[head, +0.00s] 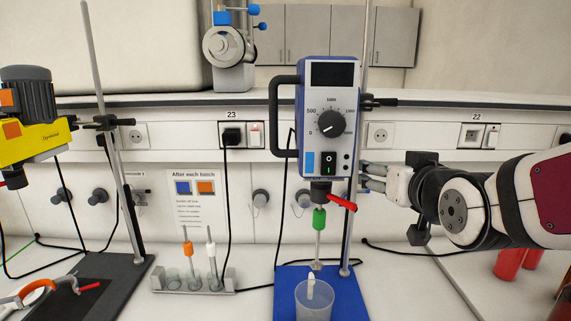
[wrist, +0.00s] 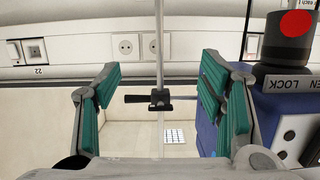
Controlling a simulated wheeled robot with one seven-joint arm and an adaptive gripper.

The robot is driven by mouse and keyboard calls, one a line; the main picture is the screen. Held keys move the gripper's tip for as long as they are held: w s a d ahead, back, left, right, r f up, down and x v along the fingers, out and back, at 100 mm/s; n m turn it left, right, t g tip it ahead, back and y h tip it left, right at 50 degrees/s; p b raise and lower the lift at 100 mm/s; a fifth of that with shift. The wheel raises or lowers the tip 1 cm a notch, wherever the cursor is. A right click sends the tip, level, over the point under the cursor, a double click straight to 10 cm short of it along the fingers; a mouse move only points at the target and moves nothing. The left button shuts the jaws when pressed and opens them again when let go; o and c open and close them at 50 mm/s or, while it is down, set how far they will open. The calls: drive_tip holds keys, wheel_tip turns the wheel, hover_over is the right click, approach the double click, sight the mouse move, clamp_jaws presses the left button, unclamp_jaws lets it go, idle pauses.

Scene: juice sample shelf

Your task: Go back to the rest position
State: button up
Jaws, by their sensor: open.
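My gripper (head: 374,178) reaches in from the right in the head view, its fingers just right of the blue overhead stirrer (head: 328,108) and close to the metal stand pole (head: 352,215). Whether the fingers touch either one is not clear there. In the wrist view my gripper (wrist: 163,90) has its two green-padded fingers wide apart, with nothing clamped between them. The stand pole and its black clamp (wrist: 150,98) show in the gap, and the stirrer (wrist: 290,118) is on the right.
Below the stirrer are a green-collared shaft (head: 319,220), a clear beaker (head: 313,302) and a blue base plate (head: 359,300). A tube rack (head: 192,289) stands to the left, a yellow stirrer (head: 30,140) further left. Cables cross the bench.

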drive_tip(key=s+f+g, duration=0.3)
drive_tip(key=s+g, duration=0.1)
drive_tip(key=s, duration=0.7)
drive_tip(key=s+f+g, duration=0.4)
drive_tip(key=s+g, duration=0.1)
drive_tip(key=s, duration=0.6)
drive_tip(key=shift+s+g, duration=0.3)
drive_tip(key=shift+s, duration=0.1)
